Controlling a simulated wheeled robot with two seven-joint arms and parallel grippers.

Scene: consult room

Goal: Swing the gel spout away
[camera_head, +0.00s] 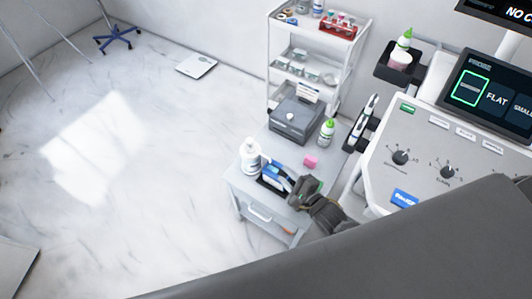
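A white pump bottle (250,157) stands upright at the left side of the small grey cart's top (244,184). Its pump head is too small for me to tell which way the spout points. A white bottle with a green cap (326,132) stands farther back on the cart. Another green-capped bottle (403,42) sits in a dark holder on the ultrasound machine. My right gripper (300,187) is over the cart's front part, to the right of the pump bottle and apart from it. Its fingers are dark and small, so their opening is unclear. My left gripper is out of view.
A blue and white item (275,174) lies in a dark tray beside my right gripper. A white shelf trolley (304,62) stands at the back. The machine's panel (425,160) is close on the right.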

